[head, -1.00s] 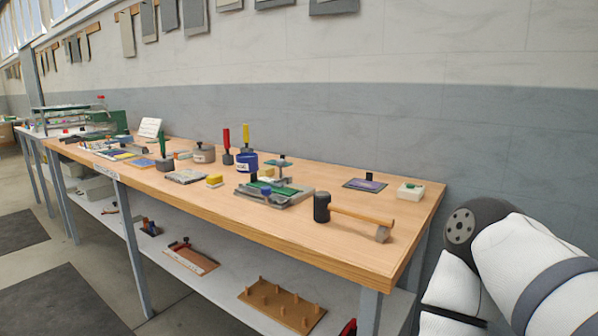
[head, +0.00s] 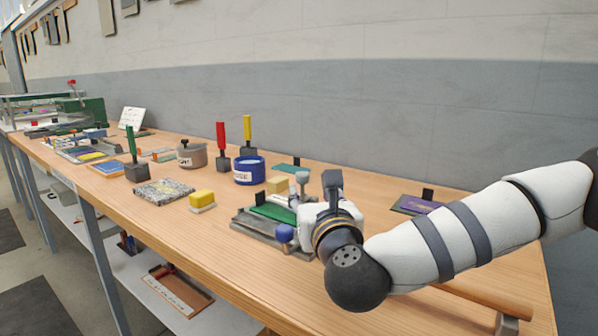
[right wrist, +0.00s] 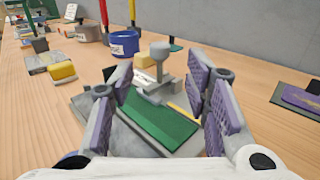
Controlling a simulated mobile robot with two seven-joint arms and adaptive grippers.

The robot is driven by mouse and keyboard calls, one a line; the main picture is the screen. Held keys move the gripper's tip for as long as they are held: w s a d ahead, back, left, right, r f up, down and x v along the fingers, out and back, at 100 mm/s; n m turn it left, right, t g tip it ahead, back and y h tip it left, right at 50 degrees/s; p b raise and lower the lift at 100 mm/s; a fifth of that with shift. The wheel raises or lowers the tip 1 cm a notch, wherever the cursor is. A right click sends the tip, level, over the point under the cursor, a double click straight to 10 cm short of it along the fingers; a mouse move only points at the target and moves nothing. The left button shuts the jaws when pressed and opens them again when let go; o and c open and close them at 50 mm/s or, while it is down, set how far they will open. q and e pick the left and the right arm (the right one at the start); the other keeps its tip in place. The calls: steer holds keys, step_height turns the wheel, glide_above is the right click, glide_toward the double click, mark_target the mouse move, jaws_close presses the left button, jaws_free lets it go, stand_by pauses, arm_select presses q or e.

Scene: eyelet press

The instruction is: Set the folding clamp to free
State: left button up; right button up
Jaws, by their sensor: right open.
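A grey fixture (head: 262,228) with a green plate (head: 275,212) stands on the bench; the plate also shows in the right wrist view (right wrist: 160,125). At its far end is a grey upright part with a round knob (right wrist: 159,50), which looks like the folding clamp; I cannot tell its setting. A blue knob (head: 285,233) sits at the fixture's near side. My right gripper (right wrist: 163,82) is open and empty, its purple-padded fingers spread on either side of the plate and clamp in the wrist view. In the head view my gripper hides the fixture's right part. My left gripper is not in view.
A yellow block (head: 202,197), a blue pot (head: 249,171), a grey pot (head: 191,155) and red and yellow handled tools stand left of and behind the fixture. A purple-topped plate (head: 418,205) lies to the right. A mallet is partly hidden by my arm.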

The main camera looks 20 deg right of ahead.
mark_target(304, 178)
steer(key=w, duration=0.6)
steer(key=w+d, duration=0.1)
steer(key=w, duration=0.2)
steer(key=shift+w+d, duration=0.1)
steer(key=shift+w, duration=0.3)
jaws_close()
